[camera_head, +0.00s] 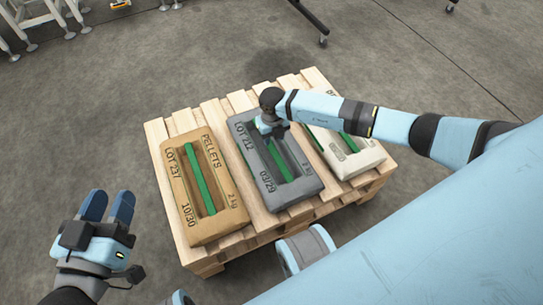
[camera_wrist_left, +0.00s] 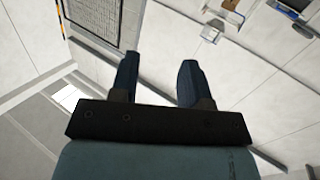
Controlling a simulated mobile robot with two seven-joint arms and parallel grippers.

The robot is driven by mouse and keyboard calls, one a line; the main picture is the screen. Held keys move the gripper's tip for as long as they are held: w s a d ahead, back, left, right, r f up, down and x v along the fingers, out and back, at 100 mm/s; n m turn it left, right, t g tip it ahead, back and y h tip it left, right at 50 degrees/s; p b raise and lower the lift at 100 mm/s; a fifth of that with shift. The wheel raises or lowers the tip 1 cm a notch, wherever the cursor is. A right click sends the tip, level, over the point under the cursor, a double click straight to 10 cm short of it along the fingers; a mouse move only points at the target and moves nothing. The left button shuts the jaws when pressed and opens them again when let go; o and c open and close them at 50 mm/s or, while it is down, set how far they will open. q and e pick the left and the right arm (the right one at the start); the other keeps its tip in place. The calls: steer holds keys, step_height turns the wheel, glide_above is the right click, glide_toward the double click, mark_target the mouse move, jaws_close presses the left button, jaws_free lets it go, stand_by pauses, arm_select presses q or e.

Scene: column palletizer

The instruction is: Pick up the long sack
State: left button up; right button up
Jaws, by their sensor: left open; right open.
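Three sacks lie side by side on a wooden pallet (camera_head: 330,199) in the head view. The tan sack (camera_head: 172,177) is at left, the dark grey sack (camera_head: 260,172) in the middle and the cream sack (camera_head: 365,160) at right. Each has a recessed top with a green bar across it. I cannot tell which one is the long sack. My right gripper (camera_head: 268,128) is over the far end of the grey sack, its fingers mostly hidden. My left gripper (camera_head: 107,207) is open and empty, left of the pallet; its two fingers show in the left wrist view (camera_wrist_left: 157,82).
My right arm covers part of the cream sack. Bare concrete floor (camera_head: 110,145) surrounds the pallet. White metal frames (camera_head: 40,20) stand at the far left, and a dark wheeled stand (camera_head: 322,40) is at the back.

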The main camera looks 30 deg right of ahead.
mark_target(271, 147)
steer(key=shift+f, duration=0.85)
steer(key=shift+a+f+b, duration=0.1)
steer(key=shift+f+b, duration=0.45)
steer(key=shift+b, duration=0.05)
step_height(271, 147, down, 4)
steer(key=b, duration=0.3)
steer(key=shift+a+f, duration=0.1)
steer(key=shift+f, duration=0.05)
jaws_close()
arm_select(q)
steer(key=w+m, duration=0.1)
steer(key=w+a+m+t, duration=0.1)
steer(key=shift+a+r+m+h, duration=0.1)
steer(key=shift+r+m+h, duration=0.2)
steer(key=shift+m, duration=0.1)
arm_select(e)
steer(key=shift+w+r, duration=0.1)
steer(key=shift+r, duration=0.15)
